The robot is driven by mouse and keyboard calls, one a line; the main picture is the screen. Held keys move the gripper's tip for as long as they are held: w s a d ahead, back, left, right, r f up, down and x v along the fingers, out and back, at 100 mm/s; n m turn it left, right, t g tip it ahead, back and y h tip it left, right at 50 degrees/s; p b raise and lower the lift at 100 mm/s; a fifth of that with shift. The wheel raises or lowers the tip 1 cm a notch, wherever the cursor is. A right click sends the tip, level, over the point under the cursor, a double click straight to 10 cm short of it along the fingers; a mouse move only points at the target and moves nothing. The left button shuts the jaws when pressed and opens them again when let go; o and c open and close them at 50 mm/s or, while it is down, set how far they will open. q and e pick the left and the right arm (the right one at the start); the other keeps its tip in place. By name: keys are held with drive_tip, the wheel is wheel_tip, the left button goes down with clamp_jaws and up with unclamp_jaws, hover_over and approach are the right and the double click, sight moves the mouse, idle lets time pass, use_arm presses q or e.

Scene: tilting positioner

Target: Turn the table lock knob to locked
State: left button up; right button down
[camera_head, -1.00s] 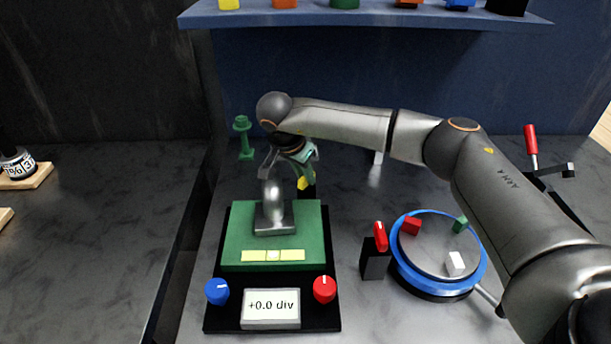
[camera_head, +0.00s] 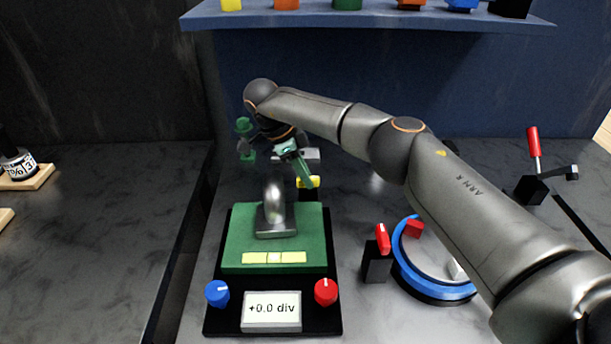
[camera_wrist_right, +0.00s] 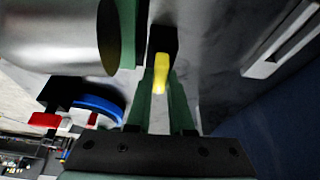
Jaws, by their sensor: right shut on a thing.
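A yellow knob (camera_head: 309,182) on a black mount stands behind the right part of the green tilting table (camera_head: 235,243). Of the knobs in view, it is the one at my right gripper. My right gripper (camera_head: 307,180) has green fingers and reaches down to it from behind the table. In the right wrist view the yellow knob (camera_wrist_right: 161,70) lies between the two fingers (camera_wrist_right: 160,88), which are shut on it. The black mount (camera_wrist_right: 163,40) shows beyond it. Markings of a locked position are not readable. My left gripper is not in view.
A metal block with a rounded top (camera_head: 274,210) stands on the green table. A blue knob (camera_head: 217,293), a red knob (camera_head: 325,291) and a display reading +0.0 div (camera_head: 271,310) are in front. A blue-rimmed turntable (camera_head: 430,289) and red-handled lever (camera_head: 382,240) are at right.

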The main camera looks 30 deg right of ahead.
drive_tip(key=shift+m, duration=0.5)
drive_tip(key=c, duration=0.8)
unclamp_jaws()
drive_tip(key=v, duration=0.7)
drive_tip(key=shift+r, duration=0.25)
drive_tip(key=shift+w, duration=0.1)
